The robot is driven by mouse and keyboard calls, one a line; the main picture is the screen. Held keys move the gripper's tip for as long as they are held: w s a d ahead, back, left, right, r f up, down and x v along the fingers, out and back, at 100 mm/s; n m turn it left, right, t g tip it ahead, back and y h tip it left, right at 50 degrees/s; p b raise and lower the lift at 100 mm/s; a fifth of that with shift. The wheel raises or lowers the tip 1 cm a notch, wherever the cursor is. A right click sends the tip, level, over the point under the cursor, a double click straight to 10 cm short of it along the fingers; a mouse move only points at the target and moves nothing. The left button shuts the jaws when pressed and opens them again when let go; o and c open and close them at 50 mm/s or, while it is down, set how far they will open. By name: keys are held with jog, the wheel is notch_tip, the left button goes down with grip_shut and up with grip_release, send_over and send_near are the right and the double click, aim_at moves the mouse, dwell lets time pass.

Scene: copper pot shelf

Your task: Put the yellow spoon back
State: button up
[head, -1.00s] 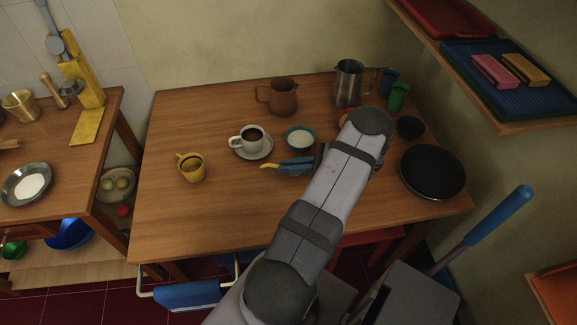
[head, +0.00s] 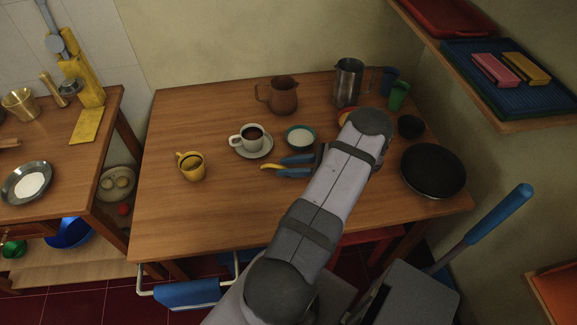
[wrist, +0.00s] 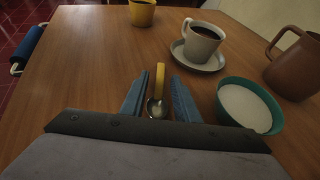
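The yellow spoon (head: 270,166) has a yellow handle and a metal bowl. It appears to lie on the table, in front of the white coffee cup's saucer (head: 240,153) and apart from it. In the wrist view the spoon (wrist: 159,80) points away from me, its bowl nearest my palm. My gripper (wrist: 157,88) has its blue fingers on both sides of the spoon, with gaps showing between them and it. It is open, low over the table, and also shows in the head view (head: 283,166).
A teal bowl of white contents (head: 300,138) stands close to the right finger. The white coffee cup (head: 248,135) is on the saucer, a yellow cup (head: 191,167) is to the left, and a brown pitcher (head: 283,96) is behind. The table's front left is clear.

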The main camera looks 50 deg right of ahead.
jog(key=b+v, duration=0.3)
jog(key=v, duration=0.9)
jog(key=shift+r, duration=0.1)
jog(key=w+a+n+g, duration=0.1)
jog(key=w+a, duration=0.1)
jog(key=w+a+r+n+g+y, duration=0.1)
jog(key=w+a+n, duration=0.1)
jog(key=w+a, duration=0.1)
jog(key=w+a+n+g+y, duration=0.1)
jog(key=w+a+n+g, duration=0.1)
jog(key=w+a, duration=0.1)
jog(key=shift+w+r, duration=0.1)
jog(key=shift+r, duration=0.15)
jog(key=w+a+r+n+g, duration=0.1)
jog(key=w+a+n+g, duration=0.15)
jog(key=a, duration=0.35)
jog(key=w+a+n+g, duration=0.2)
jog(key=a+n+g, duration=0.15)
jog(key=a, duration=0.25)
jog(key=s+a+r+n+g+h, duration=0.1)
jog(key=s+a+n+h, duration=0.1)
jog(key=a+n, duration=0.8)
jog(key=s+a+r+n+g+h, duration=0.1)
jog(key=s+a+n+h, duration=0.2)
jog(key=a+n, duration=0.7)
jog(key=shift+a+r+n+h, duration=0.25)
jog(key=shift+a+n+h, duration=0.05)
jog(key=shift+h, duration=0.8)
jog(key=shift+r, duration=0.1)
